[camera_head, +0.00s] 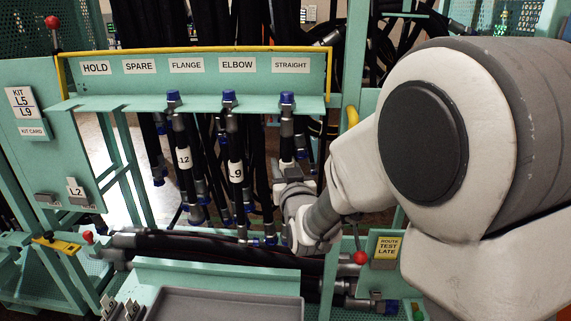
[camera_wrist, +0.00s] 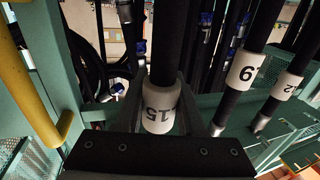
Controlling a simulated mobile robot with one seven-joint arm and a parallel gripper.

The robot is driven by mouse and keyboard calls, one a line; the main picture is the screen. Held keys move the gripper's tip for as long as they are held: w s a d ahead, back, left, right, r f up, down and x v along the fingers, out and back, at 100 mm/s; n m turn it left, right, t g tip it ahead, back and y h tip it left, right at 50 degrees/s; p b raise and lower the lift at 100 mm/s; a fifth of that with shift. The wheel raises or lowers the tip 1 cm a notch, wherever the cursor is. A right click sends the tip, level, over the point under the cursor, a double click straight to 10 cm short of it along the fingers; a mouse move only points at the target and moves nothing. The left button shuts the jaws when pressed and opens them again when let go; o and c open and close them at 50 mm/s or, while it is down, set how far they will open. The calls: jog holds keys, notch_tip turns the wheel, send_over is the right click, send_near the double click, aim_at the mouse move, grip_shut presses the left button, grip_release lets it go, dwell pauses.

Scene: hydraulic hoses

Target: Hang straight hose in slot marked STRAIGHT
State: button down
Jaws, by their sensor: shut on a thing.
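The straight hose (camera_head: 287,125) is black with a blue-capped metal fitting at its top and hangs upright below the STRAIGHT label (camera_head: 291,65). Its cap is at the rack's front edge, level with the caps of the hung hoses to its left. I cannot tell whether it is seated in the slot. My gripper (camera_head: 291,180) is shut on this hose low down. In the wrist view my gripper (camera_wrist: 163,88) has its fingers on either side of the hose at its white sleeve marked 15 (camera_wrist: 160,110). The slot itself is hidden by the fitting.
A yellow rail (camera_wrist: 28,95) stands beside my gripper. A grey tray (camera_head: 225,303) lies below. More hoses hang behind.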

jog(key=w, duration=0.2)
jog(key=shift+w+f, duration=0.15)
jog(key=shift+w, duration=0.2)
dwell(0.7)
jog(key=shift+c, duration=2.2)
grip_release()
jog(key=shift+f, duration=0.1)
jog(key=shift+s, duration=0.1)
